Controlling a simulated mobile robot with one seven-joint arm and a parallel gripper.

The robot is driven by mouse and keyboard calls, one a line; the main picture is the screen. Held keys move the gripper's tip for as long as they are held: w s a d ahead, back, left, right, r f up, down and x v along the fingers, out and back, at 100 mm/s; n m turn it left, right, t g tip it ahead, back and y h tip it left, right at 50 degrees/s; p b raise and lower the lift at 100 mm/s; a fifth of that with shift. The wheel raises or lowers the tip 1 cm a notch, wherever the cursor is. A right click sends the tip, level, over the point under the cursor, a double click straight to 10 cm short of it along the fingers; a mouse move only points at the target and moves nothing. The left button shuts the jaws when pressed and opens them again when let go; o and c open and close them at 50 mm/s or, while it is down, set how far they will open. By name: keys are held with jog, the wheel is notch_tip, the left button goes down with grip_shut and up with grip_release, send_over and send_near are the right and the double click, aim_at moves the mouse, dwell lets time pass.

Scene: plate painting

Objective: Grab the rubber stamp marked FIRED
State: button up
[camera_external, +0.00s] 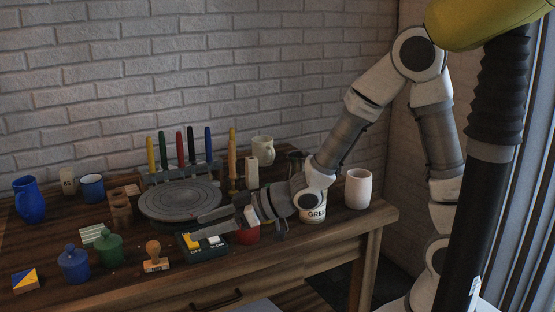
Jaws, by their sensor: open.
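A rubber stamp (153,255) with a rounded wooden handle stands upright near the front edge of the table. Its base carries a pale label, too small to read here, so I cannot confirm that it says FIRED. My gripper (197,226) reaches in from the right with its fingers pointing left. It is open and empty, above and to the right of the stamp, over a dark tray (210,252) with yellow and white blocks. A gap shows between fingers and stamp.
Green (109,249) and blue (74,264) lidded jars stand left of the stamp. A grey turntable (180,200) lies behind it, with a rack of upright coloured tools beyond. A red container (247,235) and a pot labelled GREEN (313,210) stand near my wrist.

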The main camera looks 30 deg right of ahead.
aim_at(154, 243)
jog(key=b+x, duration=0.2)
jog(key=x, duration=0.9)
jog(key=shift+w+a+f+b, duration=0.1)
jog(key=shift+w+a+b, duration=0.05)
jog(key=shift+a+b, duration=0.25)
jog(key=shift+b+x, duration=0.8)
jog(key=shift+x, duration=1.9)
jog(key=shift+f, duration=0.1)
grip_shut()
